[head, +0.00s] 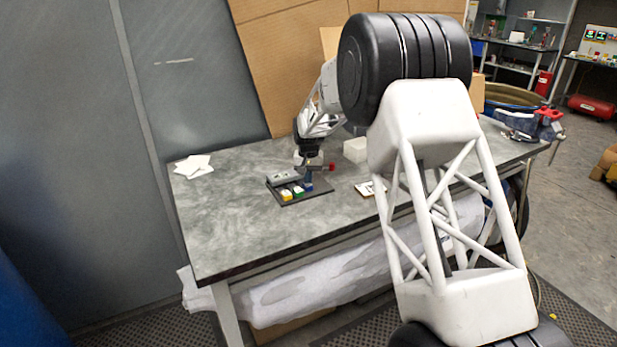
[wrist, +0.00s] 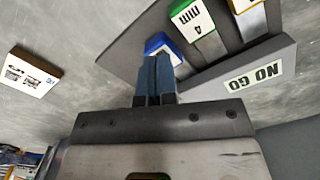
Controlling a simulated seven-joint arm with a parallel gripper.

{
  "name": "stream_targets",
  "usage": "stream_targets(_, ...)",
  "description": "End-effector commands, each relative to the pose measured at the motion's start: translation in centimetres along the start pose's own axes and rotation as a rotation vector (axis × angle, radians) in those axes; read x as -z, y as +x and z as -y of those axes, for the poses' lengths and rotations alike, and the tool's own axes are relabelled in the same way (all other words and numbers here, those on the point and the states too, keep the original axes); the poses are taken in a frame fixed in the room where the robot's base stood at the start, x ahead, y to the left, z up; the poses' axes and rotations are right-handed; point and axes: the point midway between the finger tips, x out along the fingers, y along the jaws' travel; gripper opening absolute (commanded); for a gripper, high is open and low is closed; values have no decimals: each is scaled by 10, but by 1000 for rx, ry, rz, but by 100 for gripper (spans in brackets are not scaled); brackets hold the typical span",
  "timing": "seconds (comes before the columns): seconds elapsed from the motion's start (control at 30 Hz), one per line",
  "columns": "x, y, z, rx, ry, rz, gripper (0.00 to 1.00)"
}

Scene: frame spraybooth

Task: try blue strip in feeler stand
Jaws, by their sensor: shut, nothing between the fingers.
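The blue strip (wrist: 163,46) lies in a row on a dark base (wrist: 135,20), with a white top face at its end. Beside it are a green strip (wrist: 190,20) marked "4 mm" and a yellow strip (wrist: 233,6). My gripper (wrist: 158,60) is shut and empty, its fingertips right at the end of the blue strip and covering part of it; I cannot tell whether they touch. In the head view my gripper (head: 308,172) is low over the blue end of the row.
A small light tile with dark print (wrist: 34,72) lies on the table (head: 235,225), apart from the base. A white block (head: 355,150) stands behind, and white papers (head: 194,166) lie at the far left. A blue vise (head: 525,122) sits at the right end.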

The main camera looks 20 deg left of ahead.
Motion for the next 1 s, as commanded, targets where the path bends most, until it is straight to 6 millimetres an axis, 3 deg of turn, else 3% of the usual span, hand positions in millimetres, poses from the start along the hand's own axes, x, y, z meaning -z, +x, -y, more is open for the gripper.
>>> stream_targets(1.0,0,11,0,0,0,1,0)
